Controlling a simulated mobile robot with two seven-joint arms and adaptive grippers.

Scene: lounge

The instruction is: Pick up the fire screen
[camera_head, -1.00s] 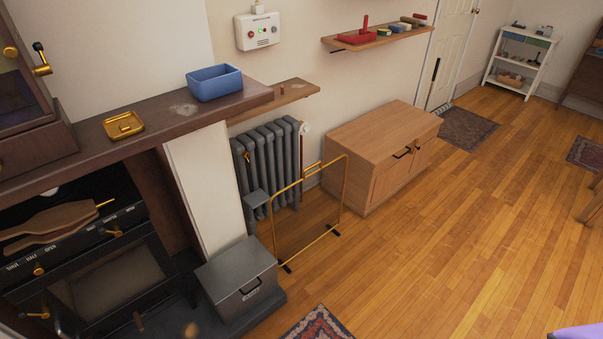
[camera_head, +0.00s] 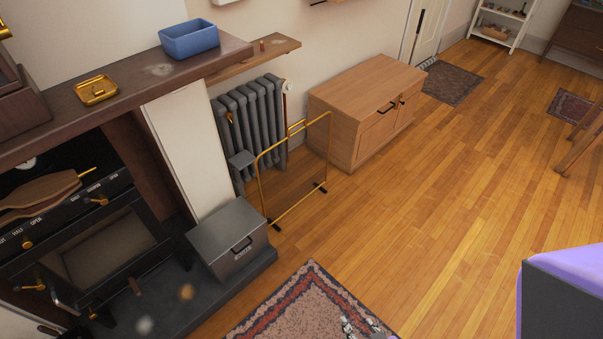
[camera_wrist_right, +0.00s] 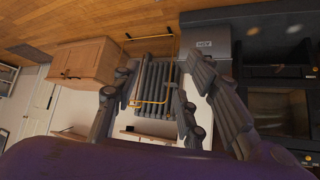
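The fire screen (camera_head: 293,172), a thin upright brass-coloured frame with a see-through middle and black feet, stands on the wood floor in front of the radiator. It also shows upside down in the right wrist view (camera_wrist_right: 151,102), seen between and beyond the fingers. My right gripper (camera_wrist_right: 155,92) is open and empty, its grey fingers spread wide and apart from the screen. In the head view, a small grey piece that looks like gripper fingers (camera_head: 348,326) shows at the bottom edge over the rug; I cannot tell which arm it belongs to. My left gripper is not clearly in view.
A grey metal box (camera_head: 228,240) stands on the dark hearth left of the screen. A grey radiator (camera_head: 250,117) is behind it and a wooden cabinet (camera_head: 365,105) to its right. A patterned rug (camera_head: 300,300) lies in front. Open floor extends right.

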